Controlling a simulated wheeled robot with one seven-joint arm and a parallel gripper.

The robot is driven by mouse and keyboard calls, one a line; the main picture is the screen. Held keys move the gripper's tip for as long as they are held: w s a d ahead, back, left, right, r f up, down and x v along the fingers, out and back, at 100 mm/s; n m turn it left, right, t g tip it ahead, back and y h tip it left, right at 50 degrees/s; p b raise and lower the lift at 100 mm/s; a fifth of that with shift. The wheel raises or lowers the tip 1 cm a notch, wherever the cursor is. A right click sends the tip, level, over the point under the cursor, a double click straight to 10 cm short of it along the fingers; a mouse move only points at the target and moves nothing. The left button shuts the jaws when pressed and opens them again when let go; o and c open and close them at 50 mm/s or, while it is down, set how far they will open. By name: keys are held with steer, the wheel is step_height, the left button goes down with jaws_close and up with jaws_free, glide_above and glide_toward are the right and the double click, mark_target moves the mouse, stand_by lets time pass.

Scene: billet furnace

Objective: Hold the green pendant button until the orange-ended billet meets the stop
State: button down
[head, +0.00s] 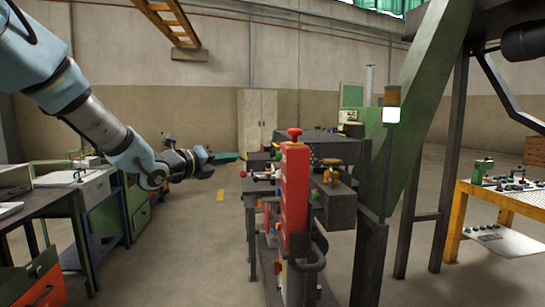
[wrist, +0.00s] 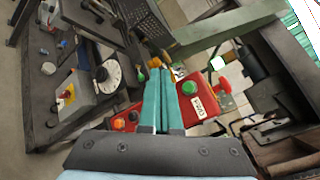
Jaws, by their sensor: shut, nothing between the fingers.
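The red pendant box (head: 295,190) stands upright in the middle of the head view, with a red mushroom button (head: 294,132) on top. In the wrist view, a green button (wrist: 189,88) sits beside a white label reading FWD (wrist: 205,106) on the red box. My gripper (head: 232,157) is left of the box in the head view. Its teal fingers (wrist: 160,72) are shut and empty, just left of the green button in the wrist view. I cannot tell contact with the box. I cannot make out the orange-ended billet or the stop for certain.
A dark machine with a dial (wrist: 105,75) lies left of my fingers. A green sloping beam (head: 430,80) and a yellow table (head: 500,195) are at right. Open floor lies left of the box.

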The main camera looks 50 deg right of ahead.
mark_target(279, 155)
steer(key=s+d+b, duration=0.2)
steer(key=s+d, duration=0.3)
steer(key=d, duration=0.1)
steer(key=shift+s+d, duration=0.3)
steer(key=shift+d, duration=0.1)
steer(key=shift+s+d+f+b, duration=0.15)
steer(key=shift+s+d+b, duration=0.1)
steer(key=shift+b, duration=0.6)
stand_by(1.3)
stand_by(0.3)
